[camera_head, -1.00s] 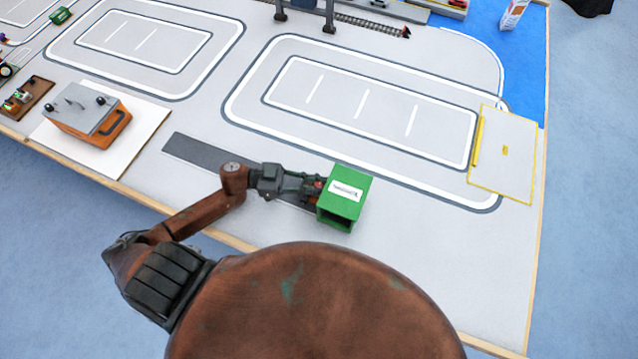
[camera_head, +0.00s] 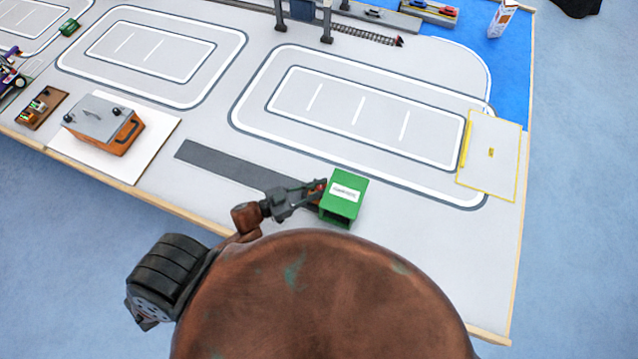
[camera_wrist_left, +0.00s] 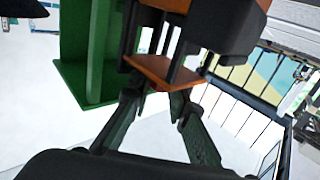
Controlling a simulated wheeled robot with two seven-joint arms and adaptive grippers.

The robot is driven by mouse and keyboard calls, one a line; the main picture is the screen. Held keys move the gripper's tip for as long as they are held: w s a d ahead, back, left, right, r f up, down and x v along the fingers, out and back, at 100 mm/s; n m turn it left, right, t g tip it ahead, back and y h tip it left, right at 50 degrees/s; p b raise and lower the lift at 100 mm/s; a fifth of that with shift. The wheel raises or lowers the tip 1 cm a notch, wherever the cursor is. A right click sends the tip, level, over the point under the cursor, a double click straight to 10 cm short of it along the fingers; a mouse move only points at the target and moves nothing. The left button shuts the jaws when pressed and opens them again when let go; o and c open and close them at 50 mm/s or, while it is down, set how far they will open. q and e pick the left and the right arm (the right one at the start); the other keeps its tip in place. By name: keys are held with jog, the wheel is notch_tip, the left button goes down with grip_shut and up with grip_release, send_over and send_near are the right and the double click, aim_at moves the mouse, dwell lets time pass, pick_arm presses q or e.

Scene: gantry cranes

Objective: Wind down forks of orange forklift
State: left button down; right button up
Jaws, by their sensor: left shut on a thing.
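The orange forklift shows in the left wrist view as an orange plate (camera_wrist_left: 165,72) with dark posts and a black block above it. In the head view only a small orange-red bit (camera_head: 317,190) shows beside the green box (camera_head: 343,198). My left gripper (camera_head: 310,192) reaches in from the left, against this bit and close to the box. In the left wrist view its two dark fingers (camera_wrist_left: 162,100) close in at the orange plate. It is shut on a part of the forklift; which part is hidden. The forks cannot be made out. My right gripper is out of view.
A dark grey strip (camera_head: 225,165) lies left of the green box. An orange crate with a grey top (camera_head: 98,122) stands on a white sheet at the left. A yellow-edged pad (camera_head: 492,155) lies at the right. The marked table around the box is mostly clear.

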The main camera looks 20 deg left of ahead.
pick_arm(q)
jog(key=n+t+y+p, duration=0.2)
jog(key=y, duration=0.1)
jog(key=shift+r+n, duration=0.2)
jog(key=shift+n, duration=0.1)
jog(key=shift+f+n+t+y+p, duration=0.1)
jog(key=shift+n+t+y+p, duration=0.15)
jog(key=shift+n+t+y, duration=0.4)
jog(key=shift+n+t+y+p, duration=0.15)
jog(key=shift+n+y+p, duration=0.15)
jog(key=shift+y, duration=0.65)
jog(key=c, duration=1.8)
grip_release()
jog(key=shift+f, duration=0.1)
jog(key=shift+f, duration=0.1)
